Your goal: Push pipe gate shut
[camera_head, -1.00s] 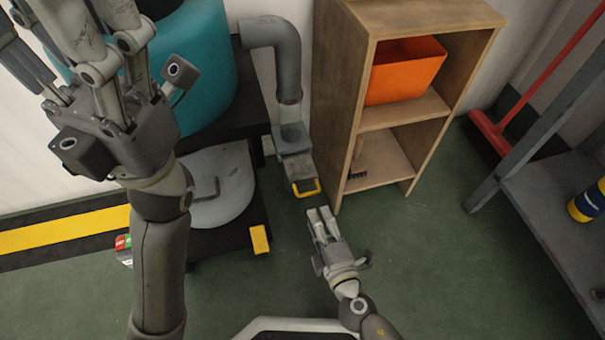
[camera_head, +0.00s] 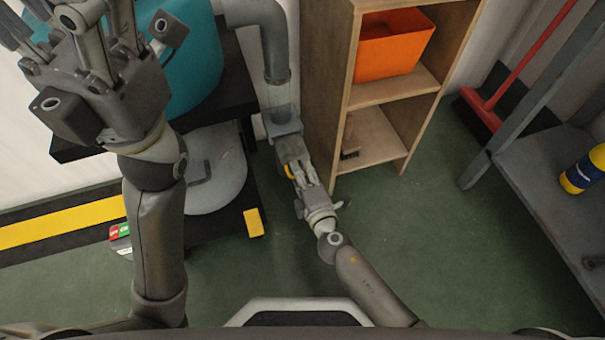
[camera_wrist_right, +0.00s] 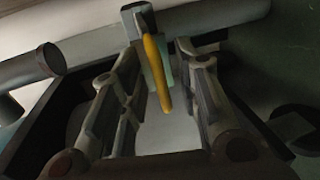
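The grey pipe (camera_head: 275,50) comes down beside the wooden shelf and ends in a grey gate housing (camera_head: 282,125). A gate plate sticks out from the housing toward me, with a yellow handle (camera_head: 288,171) at its end. My right gripper (camera_head: 299,168) is at this handle and partly hides it in the head view. In the right wrist view, the yellow handle (camera_wrist_right: 157,72) lies between the parted fingers of the gripper (camera_wrist_right: 163,90), with gaps visible on both sides. My left gripper (camera_head: 85,25) is raised at upper left, its fingertips cut off by the frame.
A wooden shelf (camera_head: 326,90) with an orange bin (camera_head: 393,48) stands just right of the pipe. A black machine with a round grey plate (camera_head: 215,170) and a teal tank (camera_head: 195,65) is on the left. Green floor in front is clear.

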